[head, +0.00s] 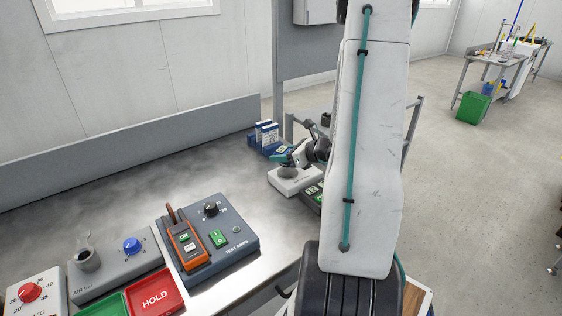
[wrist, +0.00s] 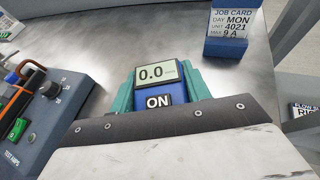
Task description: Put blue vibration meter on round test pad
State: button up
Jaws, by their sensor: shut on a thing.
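The blue vibration meter (wrist: 157,85) is between the teal fingers of my gripper (wrist: 160,98) in the wrist view. Its screen reads 0.0 and a label below reads ON. The pad does not show in the wrist view. I cannot tell whether the meter touches the pad.
A blue job card holder (head: 266,138) stands behind the gripper and shows in the wrist view (wrist: 232,47). A TEST AMPS box (head: 240,247) with an orange meter (head: 187,245) is nearer. Green and red HOLD trays (head: 155,298) lie at front left. The mid-bench is clear.

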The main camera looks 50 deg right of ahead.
jog(key=f, duration=0.3)
jog(key=shift+s+d, duration=0.15)
jog(key=shift+s, duration=0.1)
jog(key=shift+w+a+f, duration=0.1)
jog(key=shift+w+a, duration=0.05)
jog(key=shift+a, duration=0.1)
jog(key=shift+f, duration=0.15)
jog(key=o, duration=1.3)
jog(key=shift+c, duration=0.2)
